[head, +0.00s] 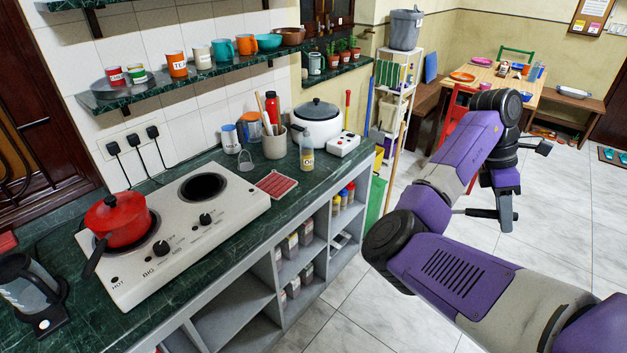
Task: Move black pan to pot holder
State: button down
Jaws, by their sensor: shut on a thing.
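My gripper (504,212) hangs at the right over the tiled floor, well away from the counter. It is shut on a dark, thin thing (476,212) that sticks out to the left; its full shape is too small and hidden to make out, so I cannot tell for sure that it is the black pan. No other black pan is clear in view. A flat red striped mat (277,184), possibly the pot holder, lies on the green counter, right of the stove. Its top is bare.
The white stove (180,235) carries a red pot (117,222) with its handle toward the front. A shelf (205,60) of cups hangs above. Floor between counter and arm is clear.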

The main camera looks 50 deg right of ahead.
aim_at(293, 186)
jog(key=i, duration=1.9)
